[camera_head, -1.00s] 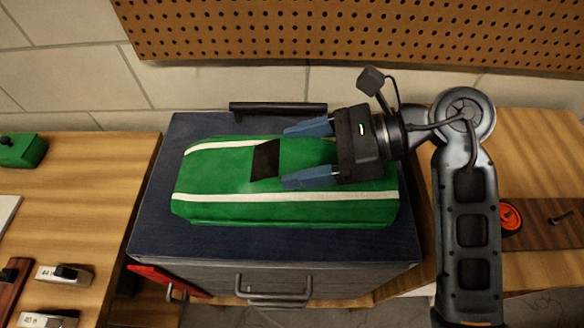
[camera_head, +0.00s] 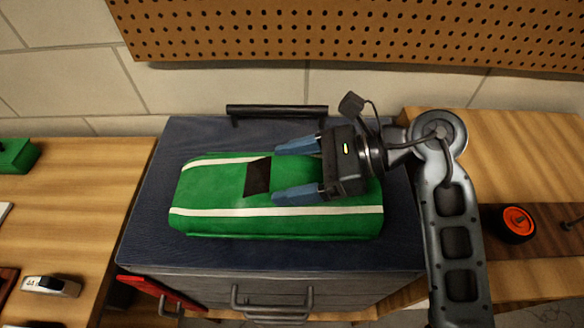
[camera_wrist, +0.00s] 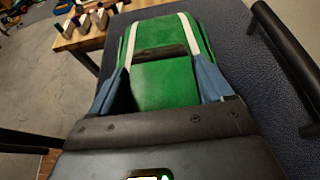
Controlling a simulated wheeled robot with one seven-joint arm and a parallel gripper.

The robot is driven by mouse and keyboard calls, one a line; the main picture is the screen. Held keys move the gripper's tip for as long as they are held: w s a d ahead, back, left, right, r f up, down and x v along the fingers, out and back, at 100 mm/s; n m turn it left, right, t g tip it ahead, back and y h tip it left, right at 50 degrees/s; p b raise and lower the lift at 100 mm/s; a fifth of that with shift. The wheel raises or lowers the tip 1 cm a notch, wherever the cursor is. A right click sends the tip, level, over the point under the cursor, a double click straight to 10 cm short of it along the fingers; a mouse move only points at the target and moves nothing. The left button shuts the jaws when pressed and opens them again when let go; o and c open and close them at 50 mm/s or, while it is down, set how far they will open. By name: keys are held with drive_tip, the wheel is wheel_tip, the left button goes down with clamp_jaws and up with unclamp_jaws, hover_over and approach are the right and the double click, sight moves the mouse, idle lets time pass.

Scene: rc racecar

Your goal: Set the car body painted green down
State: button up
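The green car body (camera_head: 215,190), with white side stripes and a dark window panel, is level over the dark blue top of the tool cabinet (camera_head: 205,262). It looks to be at or very near that surface; I cannot tell whether it touches. My gripper (camera_head: 298,170) reaches in from the right, with its blue fingers on both sides of the raised cabin. In the wrist view, my gripper (camera_wrist: 162,85) has one finger along each side of the cabin of the car body (camera_wrist: 165,88), and appears shut on it.
A black handle bar (camera_head: 277,110) runs along the cabinet's back edge. Wooden benches stand at left (camera_head: 75,215) and right (camera_head: 545,150). An orange and black wheel (camera_head: 516,223) lies on the right bench. A pegboard (camera_head: 350,30) hangs behind.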

drive_tip(key=o, duration=0.3)
drive_tip(key=shift+o, duration=0.2)
drive_tip(key=shift+r, duration=0.2)
drive_tip(key=v, duration=1.2)
drive_tip(key=shift+s, duration=0.1)
